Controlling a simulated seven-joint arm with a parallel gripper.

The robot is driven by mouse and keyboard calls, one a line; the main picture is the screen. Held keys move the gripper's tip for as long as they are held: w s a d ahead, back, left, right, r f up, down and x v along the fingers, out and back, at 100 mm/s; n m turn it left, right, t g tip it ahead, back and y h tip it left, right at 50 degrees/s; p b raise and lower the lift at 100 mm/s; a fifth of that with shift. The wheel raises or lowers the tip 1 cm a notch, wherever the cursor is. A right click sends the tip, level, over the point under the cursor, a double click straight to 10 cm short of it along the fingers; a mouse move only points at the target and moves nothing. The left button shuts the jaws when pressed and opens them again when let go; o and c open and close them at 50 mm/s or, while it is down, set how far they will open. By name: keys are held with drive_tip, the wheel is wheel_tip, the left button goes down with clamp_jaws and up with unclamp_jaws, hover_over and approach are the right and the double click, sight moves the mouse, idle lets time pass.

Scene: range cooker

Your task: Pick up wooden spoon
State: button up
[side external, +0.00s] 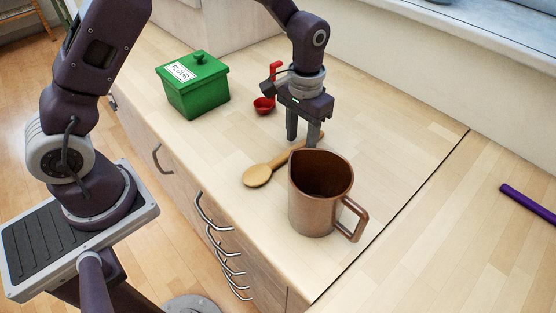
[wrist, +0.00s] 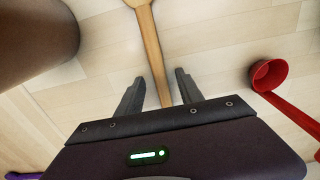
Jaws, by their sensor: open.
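The wooden spoon (side external: 258,175) lies flat on the counter in the side view, its round bowl toward the lower left. Its handle runs up to the right, under my gripper and partly behind the copper jug. My gripper (side external: 303,140) points down over the handle with its fingers open. In the wrist view the spoon handle (wrist: 151,50) runs between the two open fingers (wrist: 157,88), with a gap on each side. The end of the handle is hidden by the gripper body, and most of the bowl is cut off at the top edge.
A copper jug (side external: 318,195) stands close beside the spoon; it also fills the wrist view's upper left (wrist: 35,35). A red scoop (side external: 264,105) lies behind the gripper. A green flour box (side external: 195,92) stands further left. A purple rod (side external: 528,203) lies at right.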

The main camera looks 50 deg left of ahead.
drive_tip(key=shift+f, duration=0.3)
clamp_jaws()
